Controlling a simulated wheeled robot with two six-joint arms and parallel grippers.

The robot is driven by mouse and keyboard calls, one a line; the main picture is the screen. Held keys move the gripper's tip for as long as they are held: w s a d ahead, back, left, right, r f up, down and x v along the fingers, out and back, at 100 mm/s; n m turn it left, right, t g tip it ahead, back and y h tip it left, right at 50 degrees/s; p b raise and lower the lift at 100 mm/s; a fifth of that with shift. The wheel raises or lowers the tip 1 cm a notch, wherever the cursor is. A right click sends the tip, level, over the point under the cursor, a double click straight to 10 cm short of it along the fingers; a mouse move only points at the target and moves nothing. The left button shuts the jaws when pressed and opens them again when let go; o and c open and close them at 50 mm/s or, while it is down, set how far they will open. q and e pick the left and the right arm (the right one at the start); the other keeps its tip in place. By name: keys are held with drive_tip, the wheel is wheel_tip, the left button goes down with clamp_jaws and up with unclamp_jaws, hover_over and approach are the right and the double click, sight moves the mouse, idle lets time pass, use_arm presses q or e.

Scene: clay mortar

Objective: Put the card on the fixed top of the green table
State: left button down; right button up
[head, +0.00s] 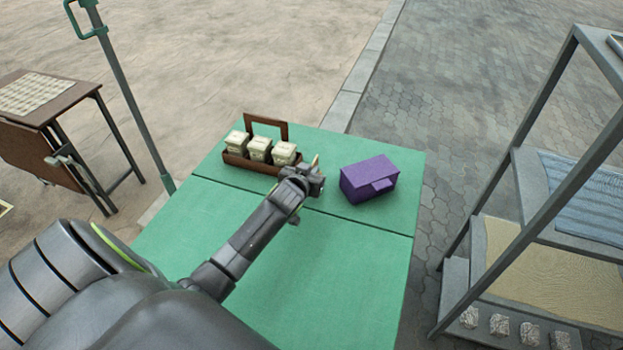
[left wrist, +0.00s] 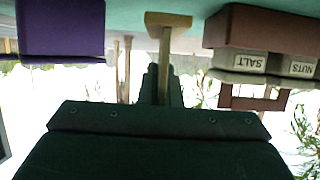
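The green table (head: 290,285) has a seam across its top; which part is the fixed one I cannot tell. My left gripper (head: 316,178) is above the far part, between a brown caddy and a purple box. In the left wrist view, my left gripper (left wrist: 164,88) is shut on a thin tan upright piece with a wider foot, which looks like the card (left wrist: 167,45) seen edge-on. A small pale tip of the card (head: 315,160) shows past the gripper in the head view. I cannot tell whether its foot touches the table. My right gripper is not in view.
The brown caddy (head: 236,161) holds three pale jars. The purple box (head: 369,180) sits right of the gripper. The near part of the green table is clear. A pole (head: 133,100) and brown table (head: 40,115) stand left; a metal rack (head: 545,110) stands right.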

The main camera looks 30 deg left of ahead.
use_arm(q)
drive_tip(key=shift+f, duration=1.65)
drive_tip(key=shift+f+b, duration=0.15)
drive_tip(key=shift+b, duration=0.15)
drive_tip(key=c, duration=1.6)
unclamp_jaws()
